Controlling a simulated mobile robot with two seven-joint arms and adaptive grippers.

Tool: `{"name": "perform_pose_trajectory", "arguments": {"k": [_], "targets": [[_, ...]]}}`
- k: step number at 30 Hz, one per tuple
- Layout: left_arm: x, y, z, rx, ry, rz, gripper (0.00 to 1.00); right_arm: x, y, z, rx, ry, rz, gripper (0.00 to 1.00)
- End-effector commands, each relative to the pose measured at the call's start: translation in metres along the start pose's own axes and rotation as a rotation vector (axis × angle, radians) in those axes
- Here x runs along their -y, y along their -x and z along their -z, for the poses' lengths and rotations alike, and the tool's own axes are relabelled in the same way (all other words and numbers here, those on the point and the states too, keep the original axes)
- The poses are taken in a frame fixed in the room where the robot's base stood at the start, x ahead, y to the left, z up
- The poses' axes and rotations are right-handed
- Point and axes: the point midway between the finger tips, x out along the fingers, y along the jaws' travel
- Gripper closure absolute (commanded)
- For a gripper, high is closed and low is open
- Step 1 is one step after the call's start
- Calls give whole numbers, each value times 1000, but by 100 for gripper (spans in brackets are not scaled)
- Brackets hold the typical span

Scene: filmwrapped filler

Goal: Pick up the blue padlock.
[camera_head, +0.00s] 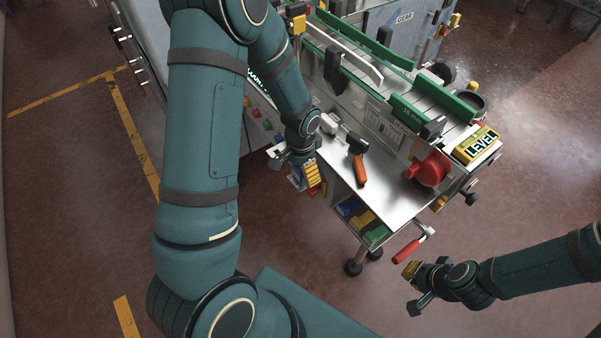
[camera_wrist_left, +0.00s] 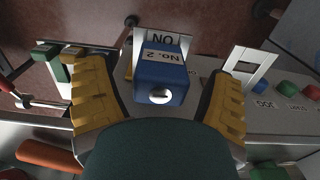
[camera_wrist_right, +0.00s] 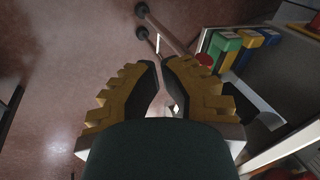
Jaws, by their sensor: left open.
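The blue padlock (camera_wrist_left: 160,83), with a white "No. 2" label and a round keyhole, is between the two yellow-padded fingers of my left gripper (camera_wrist_left: 160,90) in the left wrist view. Clear gaps show on both sides, so the fingers are open around it and not gripping. In the head view my left gripper (camera_head: 304,180) is at the left side of the steel machine, and the padlock is mostly hidden there. My right gripper (camera_head: 414,286) is off the machine's front right corner. Its fingertips (camera_wrist_right: 158,64) are close together with nothing clearly held; their exact state is unclear.
An orange-handled tool (camera_head: 358,168) lies on the steel top (camera_head: 330,160). Blue, yellow and green blocks (camera_head: 375,234) sit under its front edge. A red-handled lever (camera_head: 408,250) sticks out at the front. Push buttons (camera_wrist_left: 287,89) are beside my left gripper. The floor in front is clear.

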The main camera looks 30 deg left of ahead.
Motion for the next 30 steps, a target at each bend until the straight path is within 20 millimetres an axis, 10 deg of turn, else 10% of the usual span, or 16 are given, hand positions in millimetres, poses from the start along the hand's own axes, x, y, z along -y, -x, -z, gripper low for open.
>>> {"name": "perform_pose_trajectory", "arguments": {"k": [11, 19, 30], "targets": [[0, -14, 0, 0, 1, 0, 17, -1, -2, 0, 0, 0, -1, 100], [0, -14, 0, 0, 1, 0, 96, 0, -2, 0, 0, 0, 0, 100], [1, -5, 0, -3, 1, 1, 96, 0, 0, 0, 0, 0, 0, 100]]}}
